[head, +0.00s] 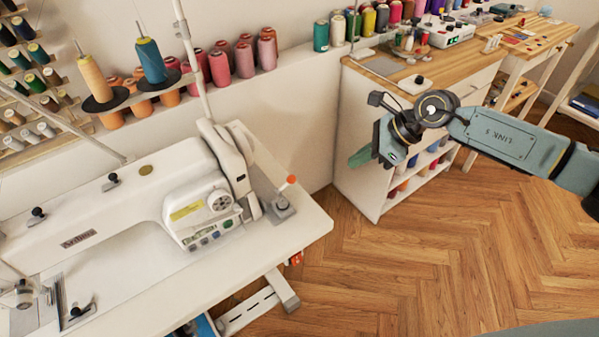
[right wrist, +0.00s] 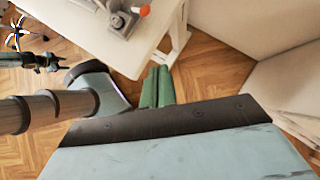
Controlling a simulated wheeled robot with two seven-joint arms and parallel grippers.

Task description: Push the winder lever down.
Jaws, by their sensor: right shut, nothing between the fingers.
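The winder lever (head: 290,181) has an orange-red tip and stands up from a small grey base (head: 280,207) at the right end of the white sewing table. Its orange tip also shows at the top of the right wrist view (right wrist: 145,10). My right gripper (head: 360,157) is to the right of the lever and apart from it, beyond the table's right edge. Its green fingers (right wrist: 157,87) are closed together and empty.
The white sewing machine (head: 110,205) stands left of the lever on the white table (head: 312,222). Thread spools line the ledge behind. A wooden-topped cabinet (head: 455,68) stands at the back right. Open wooden floor (head: 450,250) lies right of the table.

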